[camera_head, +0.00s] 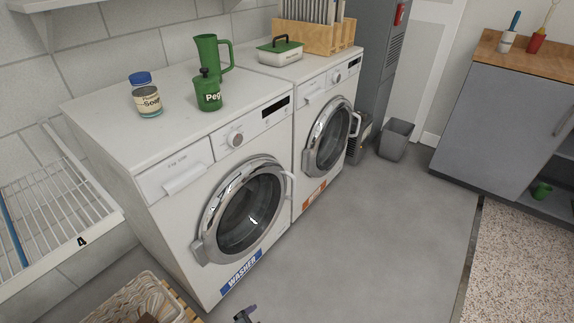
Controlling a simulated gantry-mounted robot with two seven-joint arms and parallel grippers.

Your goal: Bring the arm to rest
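A small dark tip (244,315) shows at the bottom edge, left of centre, in front of the washer. It looks like the end of my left gripper, but it is cut off by the frame. I cannot see whether its fingers are open or shut, or whether anything is between them. My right gripper and the rest of both arms are outside the view.
A washer (150,152) and a second front-loading machine (308,68) stand against the wall, doors shut. A soap jar (148,102), green peg container (208,94) and green jug (209,50) stand on the washer. A wicker basket (122,303) is at bottom left. The grey floor (375,235) is clear.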

